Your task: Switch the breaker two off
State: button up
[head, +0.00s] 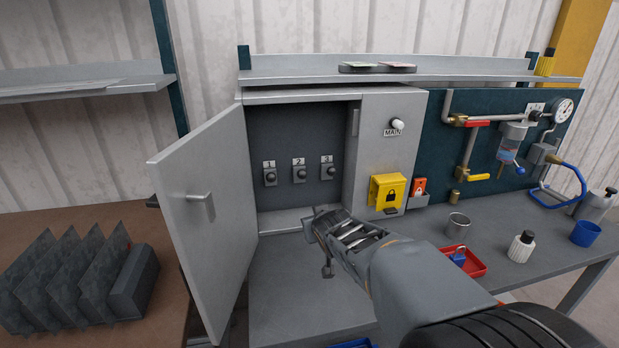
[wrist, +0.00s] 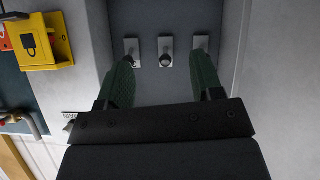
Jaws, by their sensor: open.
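Breaker two (head: 299,173) is the middle of three small switches on the dark back panel inside the open cabinet (head: 300,130), under its number plate. Breaker one (head: 270,176) is to its left and breaker three (head: 327,170) to its right in the head view. I cannot tell which way its lever is set. My gripper (head: 316,222) is at the cabinet opening, below and in front of the switches. In the wrist view my gripper (wrist: 163,62) is open and empty, and breaker two (wrist: 166,60) appears between its green fingers. The fingertips overlap the outer two switches.
The cabinet door (head: 208,205) stands open to the left. A metal cup (head: 457,226) and a red tray (head: 474,264) with a blue padlock stand on the bench.

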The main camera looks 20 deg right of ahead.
aim_at(304, 177)
jog(key=w+d+n+t+y, duration=0.1)
jog(key=w+t, duration=0.1)
jog(key=w, duration=0.5)
jog(key=w+d+r+t+y+p, duration=0.1)
jog(key=w+d+t, duration=0.1)
jog(key=w, duration=0.6)
jog(key=w+d+n+t+y, duration=0.1)
jog(key=w+t, duration=0.1)
jog(key=w, duration=0.5)
jog(key=shift+w+d+r+n+t+y+p, duration=0.2)
jog(key=shift+w+d+n+t+y+p, duration=0.1)
jog(key=shift+w+y+p, duration=0.1)
jog(key=shift+c, duration=0.3)
grip_shut()
